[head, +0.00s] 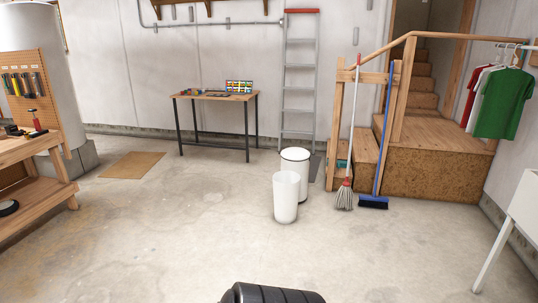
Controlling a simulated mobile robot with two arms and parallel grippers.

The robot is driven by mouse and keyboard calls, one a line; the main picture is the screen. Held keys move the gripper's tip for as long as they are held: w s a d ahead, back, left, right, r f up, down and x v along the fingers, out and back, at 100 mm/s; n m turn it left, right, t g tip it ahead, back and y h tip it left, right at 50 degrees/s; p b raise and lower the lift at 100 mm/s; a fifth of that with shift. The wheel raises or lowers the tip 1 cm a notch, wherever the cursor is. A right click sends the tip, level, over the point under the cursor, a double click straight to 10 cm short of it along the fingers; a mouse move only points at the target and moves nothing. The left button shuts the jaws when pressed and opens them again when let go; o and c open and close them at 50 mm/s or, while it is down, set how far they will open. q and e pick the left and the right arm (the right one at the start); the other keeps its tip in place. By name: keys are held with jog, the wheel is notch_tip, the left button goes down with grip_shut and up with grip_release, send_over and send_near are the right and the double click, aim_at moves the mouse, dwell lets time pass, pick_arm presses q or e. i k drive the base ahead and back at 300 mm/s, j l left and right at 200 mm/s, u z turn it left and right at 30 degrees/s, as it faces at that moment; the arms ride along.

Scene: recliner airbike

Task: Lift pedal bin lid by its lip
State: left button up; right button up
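The white pedal bin (304,180) stands upright on the concrete floor, a little right of the middle of the head view. Its round white lid (295,154) has a dark rim line and looks shut. The lip of the lid is too small to make out. A second white bin (286,200), without a visible lid, stands in front of it and hides its lower left part. Neither of my grippers is in view.
The floor (190,240) in front of the bins is clear. A mop (345,190) and a blue broom (374,202) lean against wooden steps (435,170) to the right. A ladder (299,90) and desk (215,95) stand behind. A workbench (35,170) is left.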

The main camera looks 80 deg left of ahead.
aim_at(294, 154)
jog(key=u, duration=2.7)
jog(key=i+u, duration=0.15)
jog(key=i, duration=2.7)
jog(key=i+j+z, duration=0.1)
jog(key=i, duration=0.95)
